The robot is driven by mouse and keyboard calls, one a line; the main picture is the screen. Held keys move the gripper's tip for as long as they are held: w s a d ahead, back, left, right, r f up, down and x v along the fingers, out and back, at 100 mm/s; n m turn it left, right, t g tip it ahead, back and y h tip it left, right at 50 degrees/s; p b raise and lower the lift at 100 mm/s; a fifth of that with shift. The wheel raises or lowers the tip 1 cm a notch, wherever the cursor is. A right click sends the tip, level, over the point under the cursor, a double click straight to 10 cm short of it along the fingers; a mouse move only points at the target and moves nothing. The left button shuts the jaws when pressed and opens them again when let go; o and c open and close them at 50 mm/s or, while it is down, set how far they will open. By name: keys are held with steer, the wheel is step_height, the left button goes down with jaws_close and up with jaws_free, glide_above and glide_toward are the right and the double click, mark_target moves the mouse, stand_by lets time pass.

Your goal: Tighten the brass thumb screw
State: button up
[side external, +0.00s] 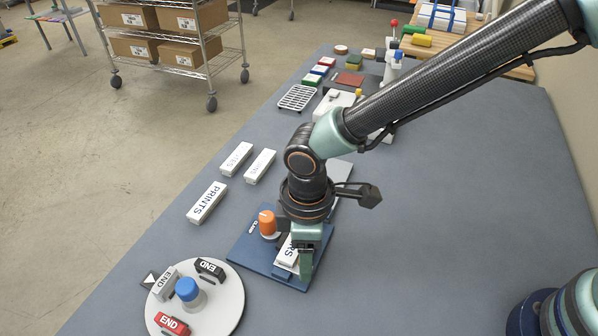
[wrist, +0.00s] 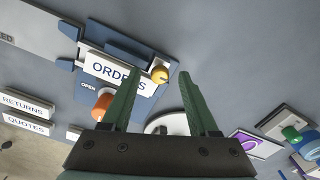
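The brass thumb screw (wrist: 160,74) is a small round yellow knob at the right end of the blue clamp fixture (wrist: 150,104). A white block lettered ORDERS (wrist: 112,69) sits in the fixture beside it. An orange knob (wrist: 103,106) stands near the word OPEN; it also shows in the side view (side external: 268,222). My gripper (wrist: 160,72) is open, its green fingers apart on either side of the screw in the wrist view. Whether they touch it I cannot tell. In the side view my gripper (side external: 305,262) is low over the fixture (side external: 247,247) and hides the screw.
A round white turntable (side external: 225,303) with a blue knob and END stamps stands front left. White labelled blocks, one reading PRINTS (side external: 207,202), lie to the left. A wire rack (side external: 297,97) and coloured pads are farther back. The grey table right of my gripper is clear.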

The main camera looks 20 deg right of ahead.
step_height(320, 180, up, 12)
stand_by(0.6)
steer(key=shift+r, duration=0.1)
steer(key=w+d+r+m+t+y, duration=0.1)
steer(key=w+d+r+m, duration=0.1)
steer(key=d, duration=0.3)
steer(key=w+d+r+m, duration=0.2)
steer(key=d+r, duration=0.1)
steer(key=d, duration=0.2)
steer(key=s+d+r+m+t, duration=0.1)
steer(key=d+m, duration=0.2)
steer(key=d, duration=0.4)
steer(key=s+d+r+m+t, duration=0.1)
steer(key=d+m+t, duration=0.1)
steer(key=d, duration=0.6)
steer(key=s+d+m+t+h, duration=0.1)
steer(key=s+d+m, duration=0.1)
steer(key=d+m, duration=0.2)
steer(key=d, duration=0.3)
steer(key=shift+d+r+t, duration=0.3)
steer(key=shift+d+r, duration=0.05)
steer(key=shift+r, duration=0.05)
steer(key=shift+s, duration=0.1)
